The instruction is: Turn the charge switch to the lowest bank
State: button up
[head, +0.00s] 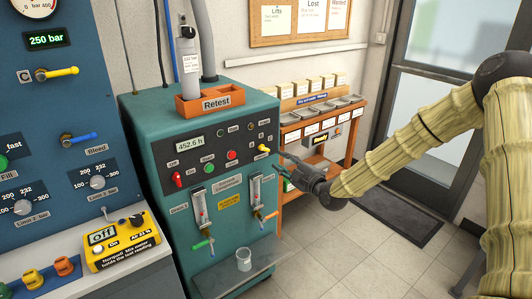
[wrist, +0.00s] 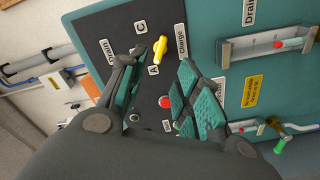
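The charge switch is a small yellow lever on the dark panel of the green machine (head: 150,115). The switch shows in the head view (head: 263,149) and near the top middle of the wrist view (wrist: 160,48), beside the label "Charge". In the wrist view, letters C and A stand beside it, and the lever's narrow end lies towards A. My gripper (head: 290,168) is just right of the panel in the head view. In the wrist view my gripper (wrist: 158,66) is open, its green-padded fingers on either side of the switch, with no visible contact.
A red button (wrist: 165,102) is between the fingers in the wrist view. Gauges with coloured valve levers (head: 200,215) are below the panel, and a glass (head: 244,260) stands on the machine's ledge. An orange shelf (head: 348,150) is behind my gripper. Open floor lies right.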

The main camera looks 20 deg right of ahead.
aim_at(266, 151)
jog(key=p+x, duration=0.1)
jog(key=x, duration=0.9)
jog(key=shift+w+a+f, duration=0.1)
jog(key=shift+w, duration=0.2)
grip_shut()
